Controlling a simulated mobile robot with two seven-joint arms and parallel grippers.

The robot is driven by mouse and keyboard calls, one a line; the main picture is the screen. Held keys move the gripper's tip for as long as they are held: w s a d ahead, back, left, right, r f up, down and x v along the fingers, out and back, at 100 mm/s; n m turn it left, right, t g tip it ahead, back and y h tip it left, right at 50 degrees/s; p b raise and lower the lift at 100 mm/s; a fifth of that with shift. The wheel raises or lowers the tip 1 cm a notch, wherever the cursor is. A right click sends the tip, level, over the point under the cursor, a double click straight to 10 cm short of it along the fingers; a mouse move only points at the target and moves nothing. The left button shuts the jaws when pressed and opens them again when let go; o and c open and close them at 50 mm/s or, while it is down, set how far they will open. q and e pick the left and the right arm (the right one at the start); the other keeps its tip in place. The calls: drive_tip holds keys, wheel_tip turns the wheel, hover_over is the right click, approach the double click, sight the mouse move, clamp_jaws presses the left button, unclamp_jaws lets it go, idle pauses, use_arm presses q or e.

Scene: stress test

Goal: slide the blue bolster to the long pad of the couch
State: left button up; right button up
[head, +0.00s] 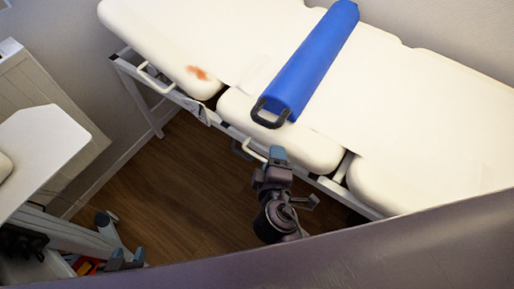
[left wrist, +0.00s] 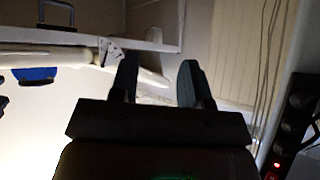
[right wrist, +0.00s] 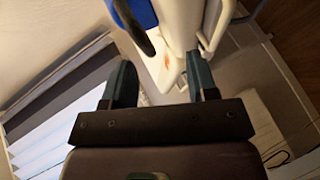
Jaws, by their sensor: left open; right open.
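The blue bolster (head: 313,60) lies crosswise on the white couch (head: 430,110), its black handle (head: 268,113) at the near edge. My right gripper (head: 277,155) is just below that handle in the head view. In the right wrist view the right gripper (right wrist: 158,85) is open and empty, with the bolster (right wrist: 136,12) and its dark handle close by the left finger. In the left wrist view my left gripper (left wrist: 157,85) is open and empty, with a small part of the bolster (left wrist: 38,73) far to the left.
A reddish stain (head: 197,73) marks the left pad. White side rails (head: 155,78) stick out in front. A white-topped table (head: 42,150) stands at left. Wood floor (head: 180,200) is open between them.

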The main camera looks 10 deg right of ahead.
sight(261, 124)
drive_tip(key=shift+n+t+h, duration=0.4)
drive_tip(key=shift+n+t, duration=0.4)
drive_tip(key=a, duration=0.1)
drive_tip(key=w+a+r, duration=0.1)
drive_tip(key=a+r+b, duration=0.1)
drive_tip(key=shift+w+a+r, duration=0.1)
drive_tip(key=shift+w+r, duration=0.05)
drive_tip(key=shift+w, duration=0.2)
drive_tip(key=x, duration=1.1)
drive_tip(key=shift+b, duration=0.4)
drive_tip(key=shift+s, duration=0.1)
clamp_jaws()
